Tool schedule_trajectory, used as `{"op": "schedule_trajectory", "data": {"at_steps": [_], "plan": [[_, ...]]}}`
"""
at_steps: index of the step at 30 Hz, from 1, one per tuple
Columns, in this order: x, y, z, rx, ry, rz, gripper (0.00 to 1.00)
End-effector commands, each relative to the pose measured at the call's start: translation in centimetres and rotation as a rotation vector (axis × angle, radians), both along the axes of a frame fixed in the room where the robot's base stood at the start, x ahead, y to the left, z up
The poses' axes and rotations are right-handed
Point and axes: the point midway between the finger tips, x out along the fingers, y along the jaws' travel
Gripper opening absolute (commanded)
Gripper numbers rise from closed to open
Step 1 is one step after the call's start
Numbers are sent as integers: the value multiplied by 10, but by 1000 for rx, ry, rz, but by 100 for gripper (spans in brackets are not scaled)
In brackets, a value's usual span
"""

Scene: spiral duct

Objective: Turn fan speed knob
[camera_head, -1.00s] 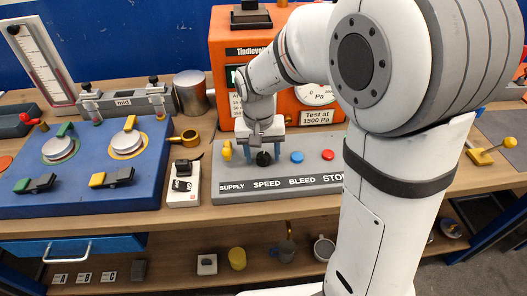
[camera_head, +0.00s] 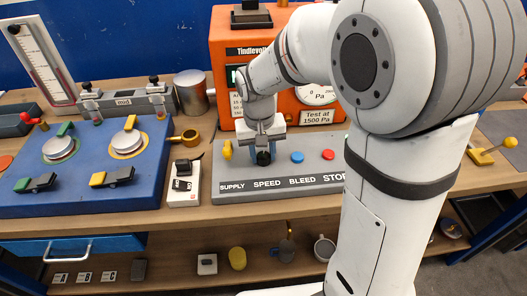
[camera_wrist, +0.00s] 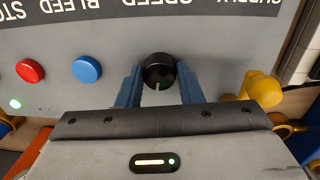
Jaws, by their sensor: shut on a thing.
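The fan speed knob (camera_head: 263,158) is black and round, on the grey control panel (camera_head: 230,190) above the word SPEED. It shows closely in the wrist view (camera_wrist: 159,72), with a pale pointer line facing the gripper body. My gripper (camera_head: 263,154) is down at the knob. In the wrist view its two blue fingers (camera_wrist: 158,82) stand on either side of the knob, shut on it. The fingertips are partly hidden beside the knob.
The yellow supply lever (camera_head: 227,149) is left of the knob. The blue bleed button (camera_head: 297,157) and red stop button (camera_head: 328,155) are to the right. The orange tester (camera_head: 230,55) stands behind. A white box with a black switch (camera_head: 183,185) is left of the panel.

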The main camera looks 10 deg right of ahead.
Motion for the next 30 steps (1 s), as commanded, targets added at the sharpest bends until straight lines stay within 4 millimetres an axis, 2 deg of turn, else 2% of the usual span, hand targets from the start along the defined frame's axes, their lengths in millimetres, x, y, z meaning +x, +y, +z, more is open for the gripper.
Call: {"op": "schedule_trajectory", "data": {"at_steps": [11, 12, 19, 26, 30], "plan": [[0, 0, 1, 0, -2, 45, 10], [0, 0, 1, 0, -2, 45, 35], [0, 0, 0, 0, -1, 44, 54], [0, -1, 1, 0, -1, 43, 55], [1, 0, 11, 0, -2, 43, 55]]}}
